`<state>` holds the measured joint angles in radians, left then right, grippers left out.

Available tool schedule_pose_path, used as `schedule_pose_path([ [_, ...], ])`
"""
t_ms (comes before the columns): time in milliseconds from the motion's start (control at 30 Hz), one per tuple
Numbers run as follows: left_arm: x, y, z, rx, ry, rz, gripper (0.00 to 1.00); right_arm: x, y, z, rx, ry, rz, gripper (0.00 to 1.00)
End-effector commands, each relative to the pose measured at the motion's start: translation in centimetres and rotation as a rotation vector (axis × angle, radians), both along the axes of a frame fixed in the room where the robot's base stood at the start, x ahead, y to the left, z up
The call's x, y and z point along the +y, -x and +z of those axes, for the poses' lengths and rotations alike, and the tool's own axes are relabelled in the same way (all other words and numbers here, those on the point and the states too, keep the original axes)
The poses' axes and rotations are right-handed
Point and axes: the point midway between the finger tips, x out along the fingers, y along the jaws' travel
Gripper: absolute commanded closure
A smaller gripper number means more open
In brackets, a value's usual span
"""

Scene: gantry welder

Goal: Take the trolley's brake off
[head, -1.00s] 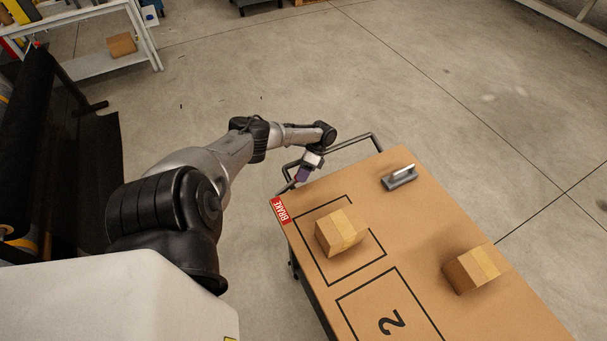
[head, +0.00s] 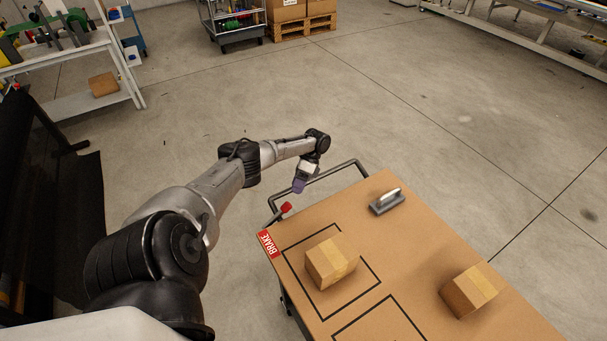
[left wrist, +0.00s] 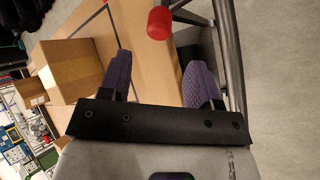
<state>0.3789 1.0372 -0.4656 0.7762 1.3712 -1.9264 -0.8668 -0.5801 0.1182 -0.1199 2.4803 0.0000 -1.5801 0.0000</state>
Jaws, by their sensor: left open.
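The trolley (head: 400,235) has a brown top and a dark push handle (head: 340,172) at its far left end. A red "BRAKE" label (head: 268,244) is on its left corner. The brake lever's red knob (head: 286,207) sticks up beside that corner. My left gripper (head: 298,186) is above and just beyond the knob, apart from it. In the left wrist view the red knob (left wrist: 159,24) lies ahead, between the lines of my two open, purple-padded fingers (left wrist: 159,78), with nothing held. My right gripper is not in view.
Two cardboard boxes (head: 331,261) (head: 470,291) and a grey block with a handle (head: 387,201) are on the trolley top. A black sheet-covered structure (head: 60,220) stands at left, and a white shelf unit (head: 85,100) at back left. The floor beyond the trolley is clear.

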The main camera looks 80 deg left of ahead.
Motion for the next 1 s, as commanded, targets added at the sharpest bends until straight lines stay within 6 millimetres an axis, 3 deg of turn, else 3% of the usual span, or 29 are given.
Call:
schedule_pose_path([
  [167, 1.5, -1.9, 2.4, -0.005, -0.001, 0.002, 0.43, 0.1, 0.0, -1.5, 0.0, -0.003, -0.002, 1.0],
  [400, 2.2, -2.7, 3.8, -0.001, 0.002, 0.0, 0.43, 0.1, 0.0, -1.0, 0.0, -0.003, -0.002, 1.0],
  [1000, 2.5, -3.0, 4.3, 0.001, 0.0, -0.001, 0.43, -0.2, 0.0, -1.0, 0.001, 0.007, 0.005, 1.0],
])
